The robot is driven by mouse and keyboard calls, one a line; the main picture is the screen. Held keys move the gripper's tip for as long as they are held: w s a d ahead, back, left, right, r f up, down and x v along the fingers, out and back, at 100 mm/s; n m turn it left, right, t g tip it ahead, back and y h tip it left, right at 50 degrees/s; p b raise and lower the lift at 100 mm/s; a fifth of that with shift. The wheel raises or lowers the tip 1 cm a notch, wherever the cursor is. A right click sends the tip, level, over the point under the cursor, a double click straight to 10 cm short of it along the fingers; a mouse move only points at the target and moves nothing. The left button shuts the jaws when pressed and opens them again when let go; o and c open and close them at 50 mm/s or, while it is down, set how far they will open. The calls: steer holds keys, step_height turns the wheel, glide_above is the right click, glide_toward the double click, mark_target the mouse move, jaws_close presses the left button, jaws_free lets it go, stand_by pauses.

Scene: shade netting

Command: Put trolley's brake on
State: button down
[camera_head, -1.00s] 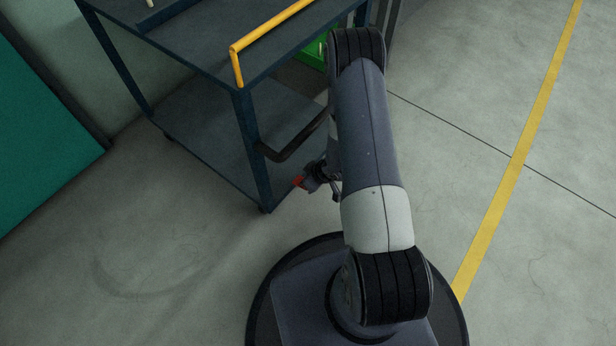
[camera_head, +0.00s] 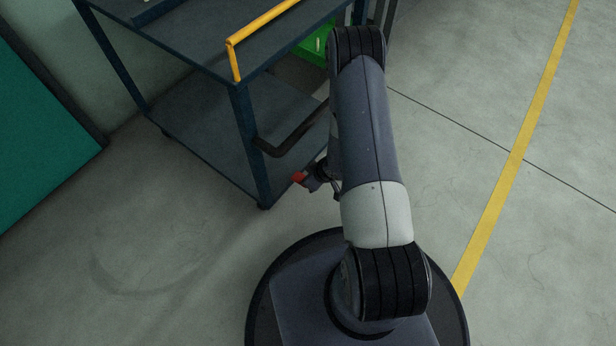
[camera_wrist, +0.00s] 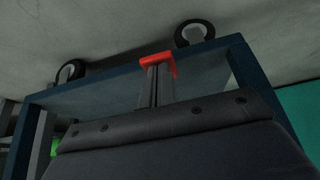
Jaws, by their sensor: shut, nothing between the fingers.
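The dark blue two-shelf trolley (camera_head: 200,135) stands at the upper left in the head view, with a yellow rail (camera_head: 262,25) on its top. A red brake pedal (camera_head: 298,178) shows low beside its near corner leg. In the wrist view the trolley's lower frame (camera_wrist: 105,93) and the red pedal (camera_wrist: 148,60) show, with two wheels beyond. My gripper (camera_wrist: 159,75) is shut and empty, its fingertips overlapping the pedal. I cannot tell whether they touch it. In the head view my gripper (camera_head: 315,184) is at the pedal, partly hidden by my arm.
A dark bent bar (camera_head: 290,140) sticks out from the trolley's near end, close to my arm. A green crate (camera_head: 314,48) is behind the trolley. A teal panel (camera_head: 45,140) stands at left. The floor to the right, with a yellow line (camera_head: 515,157), is clear.

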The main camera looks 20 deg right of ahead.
steer(key=shift+s+d+f+b, duration=0.2)
steer(key=shift+f+b, duration=0.1)
steer(key=shift+f, duration=0.35)
steer(key=shift+s+d+f+b, duration=0.15)
steer(key=shift+f+b, duration=0.2)
steer(key=shift+f, duration=0.25)
steer(key=shift+s+d+f+b, duration=0.1)
steer(key=shift+s+f+b, duration=0.15)
steer(key=shift+f, duration=0.5)
steer(key=s+d+r+p, duration=0.5)
steer(key=s+d+r, duration=0.1)
steer(key=s+r, duration=0.2)
steer(key=shift+r, duration=0.4)
steer(key=shift+a, duration=0.1)
